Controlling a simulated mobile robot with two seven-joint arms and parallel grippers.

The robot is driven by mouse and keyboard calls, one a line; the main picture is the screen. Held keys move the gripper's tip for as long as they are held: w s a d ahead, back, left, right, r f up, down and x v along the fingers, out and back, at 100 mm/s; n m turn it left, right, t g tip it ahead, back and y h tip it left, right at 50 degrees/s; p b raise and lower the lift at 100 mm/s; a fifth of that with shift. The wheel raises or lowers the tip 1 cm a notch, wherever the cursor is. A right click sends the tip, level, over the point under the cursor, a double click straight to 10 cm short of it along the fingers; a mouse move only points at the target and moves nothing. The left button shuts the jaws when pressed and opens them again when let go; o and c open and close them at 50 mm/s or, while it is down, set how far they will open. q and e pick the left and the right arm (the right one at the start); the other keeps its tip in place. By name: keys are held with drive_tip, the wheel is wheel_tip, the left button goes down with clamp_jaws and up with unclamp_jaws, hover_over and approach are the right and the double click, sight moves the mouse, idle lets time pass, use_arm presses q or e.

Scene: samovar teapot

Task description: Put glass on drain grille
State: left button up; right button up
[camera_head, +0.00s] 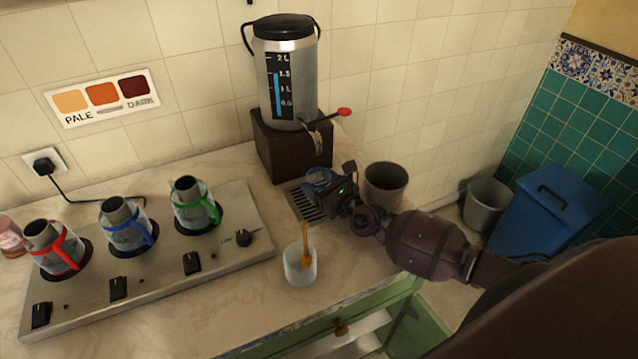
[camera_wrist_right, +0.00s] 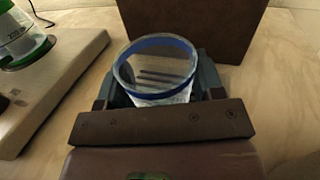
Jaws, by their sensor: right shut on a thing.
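A clear glass with a blue rim band (camera_head: 319,177) is at the drain grille (camera_head: 302,203), below the tap of the samovar (camera_head: 290,80). My right gripper (camera_head: 326,185) reaches in from the right and is shut on the glass. In the right wrist view the glass (camera_wrist_right: 156,70) stands between the two fingers, and slats of the grille show through it. I cannot tell whether its base touches the grille. The gripper covers part of the grille. My left gripper is not in view.
A stove with several teapots (camera_head: 127,222) stands at left. A jar with a wooden dipper (camera_head: 300,266) is in front of the grille. A dark bin (camera_head: 385,186) is close behind my right gripper. A wooden block (camera_head: 290,145) bears the samovar.

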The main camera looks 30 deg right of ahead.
drive_tip(key=shift+f, duration=0.15)
drive_tip(key=o, duration=1)
drive_tip(key=shift+c, duration=0.2)
drive_tip(key=shift+r, duration=0.3)
drive_tip(key=v, duration=1.2)
drive_tip(key=shift+f+b, duration=0.1)
drive_tip(key=shift+b, duration=0.25)
drive_tip(key=shift+s, duration=0.15)
